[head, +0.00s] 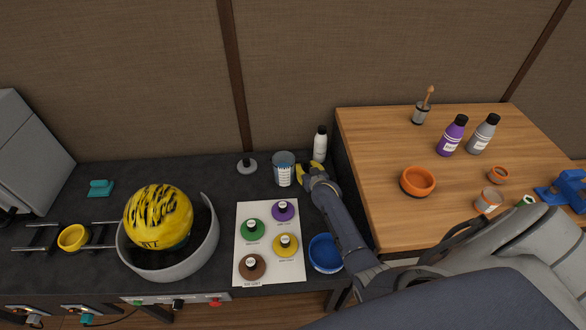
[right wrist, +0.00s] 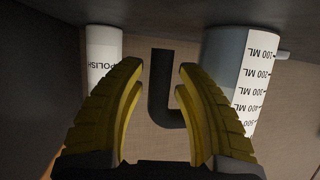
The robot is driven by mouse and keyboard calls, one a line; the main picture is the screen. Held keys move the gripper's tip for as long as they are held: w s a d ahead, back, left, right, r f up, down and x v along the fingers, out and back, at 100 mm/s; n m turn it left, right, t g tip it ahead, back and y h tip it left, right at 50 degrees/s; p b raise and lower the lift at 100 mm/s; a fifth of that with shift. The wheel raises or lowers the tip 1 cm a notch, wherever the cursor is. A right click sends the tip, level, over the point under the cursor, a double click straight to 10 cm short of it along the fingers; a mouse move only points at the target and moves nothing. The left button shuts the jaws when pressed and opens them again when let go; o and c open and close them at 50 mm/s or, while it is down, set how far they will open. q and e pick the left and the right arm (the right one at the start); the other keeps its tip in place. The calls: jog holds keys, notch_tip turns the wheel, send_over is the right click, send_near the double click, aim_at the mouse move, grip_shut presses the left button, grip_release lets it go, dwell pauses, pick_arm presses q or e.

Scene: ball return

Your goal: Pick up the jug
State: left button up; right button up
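The jug (head: 284,172) stands upright near the back right of the dark counter, pale grey with a printed scale. In the right wrist view the jug (right wrist: 228,60) is at the right with its ML marks, and its dark handle (right wrist: 160,85) shows between my fingers. My right gripper (head: 311,170) is just right of the jug. In the wrist view its yellow fingers (right wrist: 160,68) are apart, one on each side of the handle in the picture. Whether the handle is fully between them in depth I cannot tell. My left gripper is not in view.
A white polish bottle (head: 320,143) stands close behind my right gripper and shows at the left of the wrist view (right wrist: 103,55). A wooden table (head: 385,145) is right.

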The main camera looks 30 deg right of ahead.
jog(key=shift+w+f, duration=0.1)
jog(key=shift+w, duration=0.15)
grip_shut()
dwell(0.5)
